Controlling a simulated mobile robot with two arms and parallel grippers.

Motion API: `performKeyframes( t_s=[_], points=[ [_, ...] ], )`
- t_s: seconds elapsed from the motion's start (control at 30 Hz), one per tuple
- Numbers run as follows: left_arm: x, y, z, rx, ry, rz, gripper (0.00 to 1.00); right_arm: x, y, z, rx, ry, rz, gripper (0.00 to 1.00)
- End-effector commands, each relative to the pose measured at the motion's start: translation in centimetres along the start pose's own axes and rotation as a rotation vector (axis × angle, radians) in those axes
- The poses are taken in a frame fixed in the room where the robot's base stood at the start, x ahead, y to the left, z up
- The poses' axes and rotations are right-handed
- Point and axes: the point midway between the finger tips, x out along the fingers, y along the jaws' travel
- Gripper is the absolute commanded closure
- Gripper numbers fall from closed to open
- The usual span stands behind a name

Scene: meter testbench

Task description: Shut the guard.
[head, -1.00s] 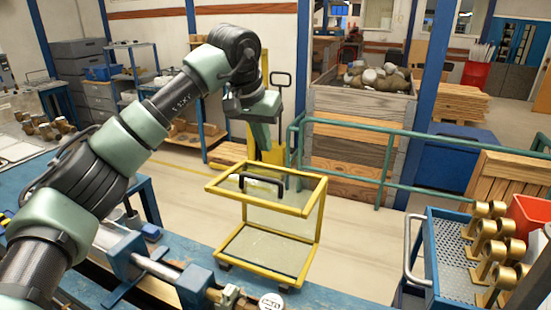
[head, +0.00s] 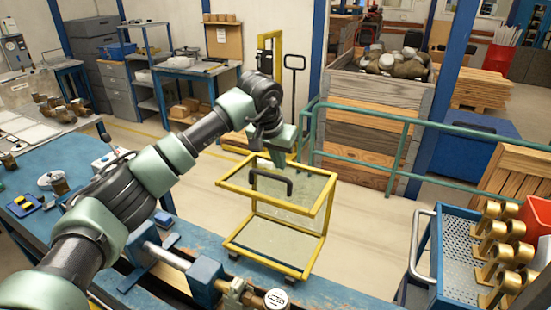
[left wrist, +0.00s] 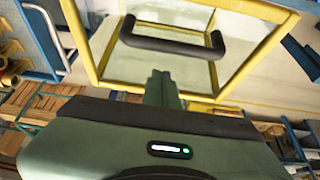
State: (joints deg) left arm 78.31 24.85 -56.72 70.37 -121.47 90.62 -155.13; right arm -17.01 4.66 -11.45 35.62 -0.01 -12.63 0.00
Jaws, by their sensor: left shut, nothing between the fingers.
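The guard (head: 325,217) is a yellow frame with clear panels and a black handle (head: 270,181). It stands at the far edge of the blue bench, with an open-looking box shape. My left gripper (head: 278,162) is shut and empty, pointing down at the guard's far upper edge, just behind the handle in the head view. In the left wrist view, the shut fingers (left wrist: 160,77) show below the handle (left wrist: 172,42), apart from it in the picture. The yellow frame (left wrist: 85,45) surrounds the handle there. I cannot tell whether the fingers touch the guard. My right gripper is out of view.
A clamp-like fixture (head: 207,272) lies on the bench (head: 330,299) in front of the guard. A green railing (head: 400,119) and a wooden crate (head: 365,115) stand behind. A blue cart (head: 455,245) with several brass parts is at right.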

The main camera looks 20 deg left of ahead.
Motion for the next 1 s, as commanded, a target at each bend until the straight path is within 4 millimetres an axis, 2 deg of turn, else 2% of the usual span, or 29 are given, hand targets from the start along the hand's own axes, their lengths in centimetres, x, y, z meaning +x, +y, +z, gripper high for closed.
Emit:
performKeyframes(
  t_s=[0.23, 0.67, 0.87, 1.0],
  points=[
    [-0.7, 0.0, 1.9, 0.000, -0.002, 0.000, 1.00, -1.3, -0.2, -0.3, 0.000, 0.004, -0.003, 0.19],
    [-0.7, 0.0, 2.2, -0.001, -0.001, 0.000, 1.00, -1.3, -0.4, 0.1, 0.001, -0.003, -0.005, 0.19],
    [-0.7, -0.1, 2.4, -0.001, 0.019, -0.002, 1.00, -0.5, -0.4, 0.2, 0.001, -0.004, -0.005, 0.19],
    [-0.9, -0.3, 2.9, -0.003, 0.067, -0.004, 1.00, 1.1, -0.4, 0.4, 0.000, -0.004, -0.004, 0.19]
  ],
)
